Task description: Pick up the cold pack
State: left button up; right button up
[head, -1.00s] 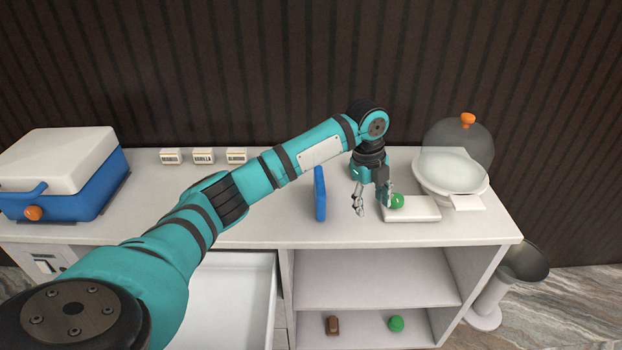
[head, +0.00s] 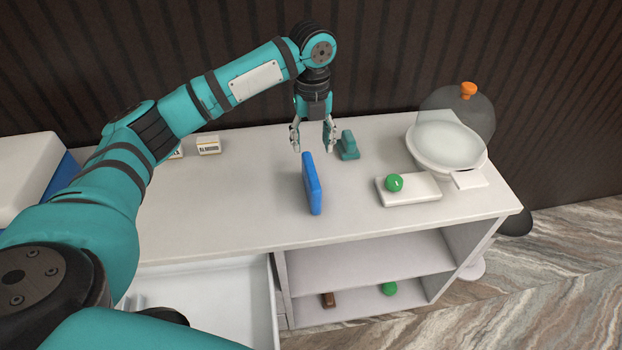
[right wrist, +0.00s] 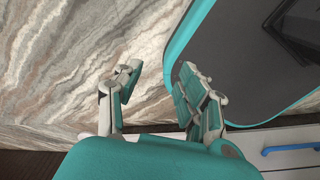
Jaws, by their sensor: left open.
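The cold pack, a thin blue slab (head: 312,184), stands upright on its edge on the white counter (head: 250,222), in the middle of the head view. My left gripper (head: 312,148) points down with its fingers spread. Its fingertips are around the level of the slab's top edge, one to each side in the picture; I cannot tell whether they touch it. My right gripper (right wrist: 160,85) shows in the right wrist view, fingers apart with nothing between them.
A teal block (head: 348,150) stands just right of the left gripper. A green ball (head: 394,183) sits on a white slab (head: 425,190). A domed dish (head: 447,148) is at the right, a cooler (head: 20,180) at the left. A drawer (head: 215,290) is open below.

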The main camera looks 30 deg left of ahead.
aim_at(311, 169)
pick_arm(q)
jog(key=f, duration=0.3)
jog(key=shift+a+f, duration=0.15)
jog(key=shift+a, duration=0.15)
jog(key=shift+d+f+p, duration=0.1)
jog(key=shift+f+p, duration=0.2)
jog(key=shift+f, duration=0.5)
jog(key=f+p, duration=0.1)
jog(key=f, duration=0.3)
jog(key=shift+s+f+p, duration=0.2)
jog(key=shift+f+p, duration=0.05)
jog(key=shift+p, duration=0.1)
jog(key=shift+d+f, duration=0.1)
jog(key=shift+f, duration=0.05)
grip_shut()
pick_arm(e)
jog(key=r, duration=0.1)
jog(key=w+a+r, duration=0.1)
jog(key=shift+w+a+r, duration=0.1)
jog(key=shift+r, duration=0.25)
